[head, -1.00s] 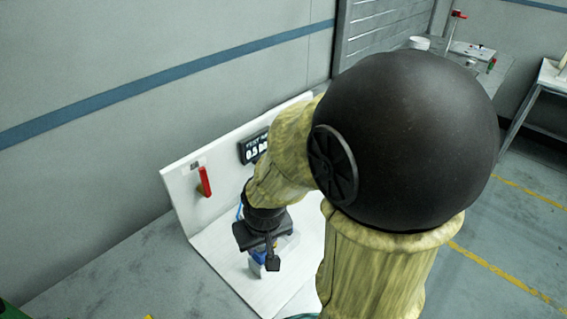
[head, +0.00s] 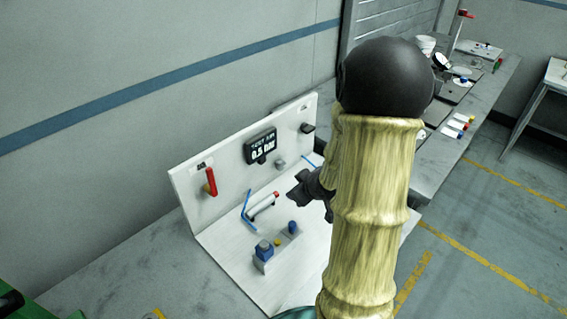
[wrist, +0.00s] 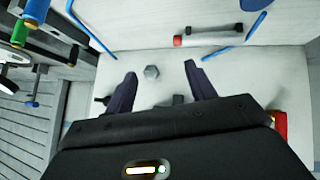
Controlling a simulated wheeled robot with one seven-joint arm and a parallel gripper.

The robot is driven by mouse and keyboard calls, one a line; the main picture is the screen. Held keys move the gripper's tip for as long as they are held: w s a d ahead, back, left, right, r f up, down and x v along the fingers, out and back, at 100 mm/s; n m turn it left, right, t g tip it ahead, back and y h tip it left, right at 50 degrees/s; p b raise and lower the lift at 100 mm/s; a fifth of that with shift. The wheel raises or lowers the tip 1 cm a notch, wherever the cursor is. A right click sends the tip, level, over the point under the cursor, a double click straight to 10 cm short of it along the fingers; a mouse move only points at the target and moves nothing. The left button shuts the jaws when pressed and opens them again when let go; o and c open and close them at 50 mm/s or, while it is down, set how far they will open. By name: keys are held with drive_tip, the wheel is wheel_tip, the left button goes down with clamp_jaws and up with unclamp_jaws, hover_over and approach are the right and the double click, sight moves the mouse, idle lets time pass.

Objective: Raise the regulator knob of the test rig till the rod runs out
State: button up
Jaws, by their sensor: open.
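The test rig is a white back panel (head: 225,185) with a white base. A small grey knob (head: 280,163), which I take as the regulator knob, sits on the panel below the black display (head: 260,146) reading about 0.5 bar. In the wrist view the knob (wrist: 151,72) is a grey hexagon. My gripper (head: 305,192) is open; in the wrist view its dark fingers (wrist: 160,69) stand either side of the knob, with no contact visible. A pale cylinder (head: 262,206) with a red end lies on the rig; I cannot make out a rod.
A red lever (head: 211,181) is on the panel's left. Blue tubes (head: 246,211) run near the cylinder. A blue-topped block (head: 264,250) and a blue knob (head: 293,227) stand on the base. A grey bench (head: 440,150) with several small items lies to the right.

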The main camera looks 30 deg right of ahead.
sight(282, 165)
drive_tip(key=d+t+y, duration=0.1)
drive_tip(key=d, duration=0.1)
drive_tip(key=d+r+n+t+y+p, duration=0.1)
drive_tip(key=t, duration=0.1)
drive_tip(key=d+n+t+y, duration=0.1)
drive_tip(key=d, duration=0.1)
drive_tip(key=shift+s+d+r+t+y, duration=0.2)
drive_tip(key=shift+s+d+t+y, duration=0.15)
drive_tip(key=shift+s+t+y, duration=0.05)
drive_tip(key=p+x, duration=0.3)
drive_tip(key=x, duration=1.4)
drive_tip(key=shift+w+f, duration=0.15)
drive_tip(key=shift+f, duration=0.05)
drive_tip(key=shift+c, duration=0.4)
drive_tip(key=c, duration=0.9)
drive_tip(key=shift+r+p, duration=0.1)
drive_tip(key=shift+p, duration=0.25)
